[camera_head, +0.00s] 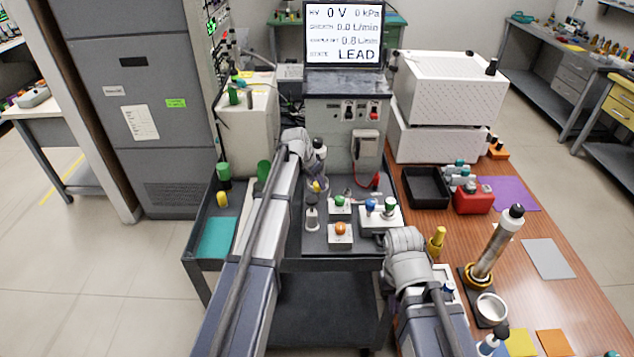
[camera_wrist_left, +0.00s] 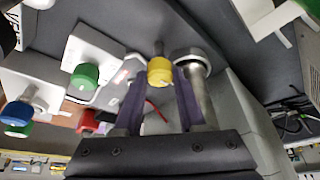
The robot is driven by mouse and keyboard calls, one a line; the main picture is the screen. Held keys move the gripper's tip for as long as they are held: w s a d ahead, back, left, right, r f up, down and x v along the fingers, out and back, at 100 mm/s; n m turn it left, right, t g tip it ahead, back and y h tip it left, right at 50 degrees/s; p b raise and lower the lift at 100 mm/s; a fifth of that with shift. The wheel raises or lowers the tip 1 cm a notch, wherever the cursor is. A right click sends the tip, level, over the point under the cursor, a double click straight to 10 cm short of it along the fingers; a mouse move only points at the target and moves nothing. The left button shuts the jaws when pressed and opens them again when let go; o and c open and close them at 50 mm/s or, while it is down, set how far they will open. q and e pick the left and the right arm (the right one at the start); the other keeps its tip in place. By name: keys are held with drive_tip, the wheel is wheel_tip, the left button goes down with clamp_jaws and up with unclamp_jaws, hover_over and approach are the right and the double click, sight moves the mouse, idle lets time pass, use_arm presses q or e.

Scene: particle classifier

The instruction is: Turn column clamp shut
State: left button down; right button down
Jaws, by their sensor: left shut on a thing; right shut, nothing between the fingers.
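A yellow knob (camera_wrist_left: 160,71) on a dark stem sits between the two purple fingers of my left gripper (camera_wrist_left: 160,88), which is shut on it. It looks like the clamp's knob. A metal column (camera_wrist_left: 202,105) with a ring at its end stands close to the finger on the right in the left wrist view. In the head view the yellow knob (camera_head: 316,186) shows small below my left gripper (camera_head: 319,174), above the dark cart top. Whether the clamp is turned cannot be told. My right arm comes in at lower right, but its gripper is not visible.
A board with blue and green knobs (camera_head: 380,213) and an orange-knobbed block (camera_head: 340,233) stand close by on the cart. A grey cabinet (camera_head: 345,115) rises behind. A tilted metal cylinder (camera_head: 495,245) and a black tray (camera_head: 427,187) occupy the wooden table at right.

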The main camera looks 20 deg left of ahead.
idle(0.4)
use_arm(q)
drive_tip(key=shift+c, duration=2.4)
unclamp_jaws()
drive_tip(key=p+v, duration=0.7)
drive_tip(key=shift+s+r, duration=0.15)
drive_tip(key=shift+r, duration=0.2)
drive_tip(key=shift+a, duration=0.1)
